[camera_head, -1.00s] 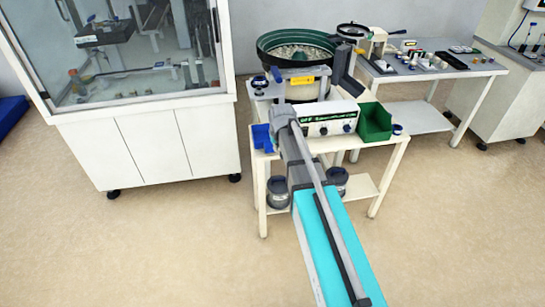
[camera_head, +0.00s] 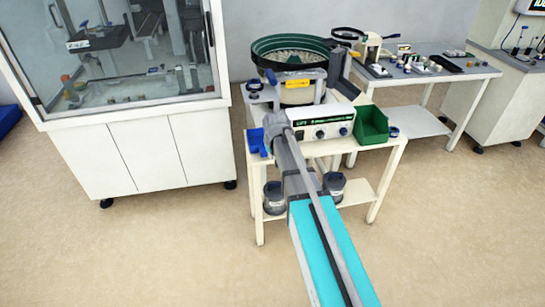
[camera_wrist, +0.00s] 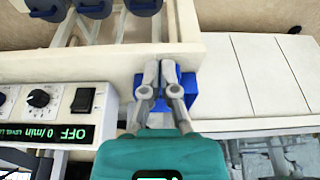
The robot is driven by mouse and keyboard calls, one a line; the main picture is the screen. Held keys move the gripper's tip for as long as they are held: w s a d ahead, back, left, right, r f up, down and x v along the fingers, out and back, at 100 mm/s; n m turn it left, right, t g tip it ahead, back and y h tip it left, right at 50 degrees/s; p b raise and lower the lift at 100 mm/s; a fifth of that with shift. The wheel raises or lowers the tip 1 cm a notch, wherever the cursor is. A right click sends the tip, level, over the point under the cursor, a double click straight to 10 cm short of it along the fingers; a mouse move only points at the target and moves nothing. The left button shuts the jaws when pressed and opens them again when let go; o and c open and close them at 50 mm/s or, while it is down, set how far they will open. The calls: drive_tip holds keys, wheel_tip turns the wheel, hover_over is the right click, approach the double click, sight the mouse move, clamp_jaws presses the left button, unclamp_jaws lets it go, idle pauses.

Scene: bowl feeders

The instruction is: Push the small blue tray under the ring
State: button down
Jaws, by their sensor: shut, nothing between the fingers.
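The small blue tray (camera_head: 256,142) stands at the left end of the white feeder table, partly behind my arm in the head view. It also shows in the wrist view (camera_wrist: 185,91), partly hidden by the fingers. My gripper (camera_wrist: 161,66) is shut and empty, and its fingers overlap the tray in that view; I cannot tell whether they touch it. In the head view my arm hides most of the gripper. A round ring-shaped head (camera_head: 348,33) is at the back, right of the green bowl; I cannot tell whether it is the task's ring.
The control box (camera_head: 320,124) stands right beside my arm, with a green bin (camera_head: 372,125) to its right. The green bowl feeder (camera_head: 292,54) rises behind. A glass-fronted cabinet (camera_head: 130,60) stands left, across a floor gap.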

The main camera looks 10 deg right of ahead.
sight(268, 160)
drive_tip(key=w+f+b, duration=0.2)
drive_tip(key=f, duration=0.1)
drive_tip(key=w+f+b, duration=0.3)
drive_tip(key=shift+w+a, duration=0.1)
drive_tip(key=shift+w, duration=0.3)
idle(0.3)
drive_tip(key=w, duration=1.1)
drive_tip(key=shift+w+a, duration=0.25)
drive_tip(key=shift+s, duration=0.1)
